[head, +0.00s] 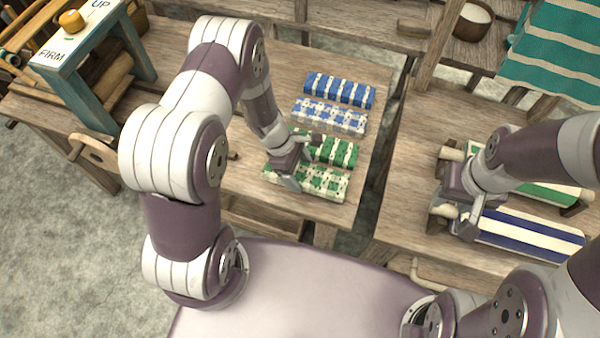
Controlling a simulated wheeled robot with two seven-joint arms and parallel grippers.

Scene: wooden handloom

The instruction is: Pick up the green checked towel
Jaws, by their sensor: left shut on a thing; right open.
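The green checked towel (325,184) is a folded white-and-green bundle at the front end of the row on the left wooden table. My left gripper (290,172) is shut on its left part; the gripper hides some of that end. The towel appears at table height; I cannot tell whether it touches the wood. A green striped towel (340,152) lies just behind it, close to the gripper. My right gripper (468,217) is open over the right table, by the left end of a blue-and-white striped cloth (530,234).
A blue checked towel (330,115) and a blue striped towel (340,90) lie farther back in the row. A teal frame marked UP and FIRM (75,42) stands at the back left. A gap separates the tables. A bowl (473,20) sits at the back right.

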